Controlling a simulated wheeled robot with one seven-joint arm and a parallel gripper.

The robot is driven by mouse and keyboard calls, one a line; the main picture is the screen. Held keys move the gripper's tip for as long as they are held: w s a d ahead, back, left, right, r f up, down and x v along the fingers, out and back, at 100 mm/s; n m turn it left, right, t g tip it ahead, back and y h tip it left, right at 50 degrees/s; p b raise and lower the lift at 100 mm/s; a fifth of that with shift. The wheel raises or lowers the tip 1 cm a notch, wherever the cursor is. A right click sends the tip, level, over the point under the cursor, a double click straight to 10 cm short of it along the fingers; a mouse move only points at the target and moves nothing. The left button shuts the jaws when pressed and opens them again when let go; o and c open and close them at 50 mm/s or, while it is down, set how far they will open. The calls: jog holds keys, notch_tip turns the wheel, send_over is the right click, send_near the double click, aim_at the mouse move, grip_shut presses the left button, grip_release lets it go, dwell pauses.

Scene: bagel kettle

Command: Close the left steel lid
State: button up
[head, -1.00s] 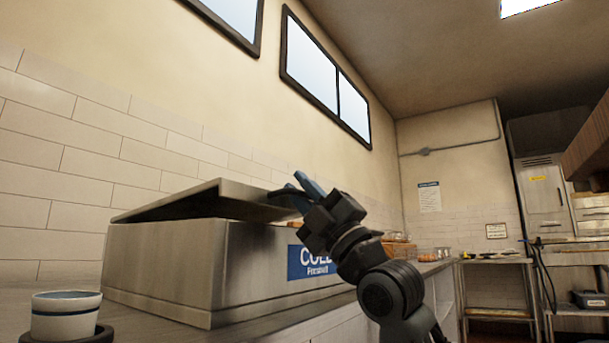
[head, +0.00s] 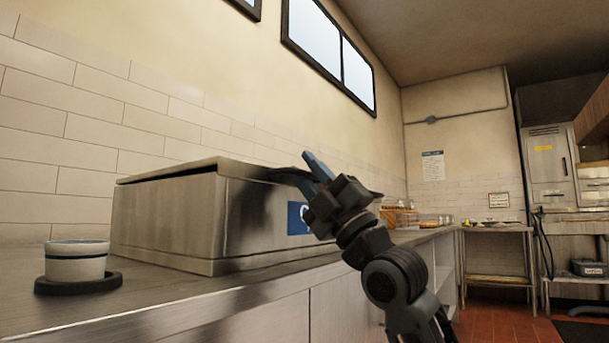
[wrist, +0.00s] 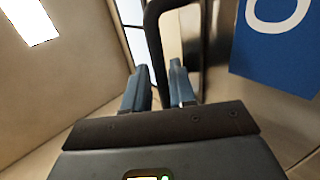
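The left steel lid (head: 190,170) tops a stainless box (head: 165,222) on the counter in the head view. It lies nearly flat, with a thin dark gap under its front edge. My gripper (head: 310,168) is at the lid's right end, at a dark bar handle. The handle's far attachment is partly hidden by my gripper in the head view.
A blue label (wrist: 275,40) is on the box face beside my gripper. A white cup (head: 77,262) on a dark coaster stands at the counter's front left. Trays and food (head: 430,220) sit further along the counter. A tiled wall rises behind the box.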

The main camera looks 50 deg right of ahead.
jog(key=shift+w+f, duration=0.1)
jog(key=shift+f, duration=0.1)
jog(key=shift+s+f, duration=0.2)
jog(key=v, duration=0.7)
dwell(0.3)
jog(key=shift+s, duration=0.1)
dwell(0.3)
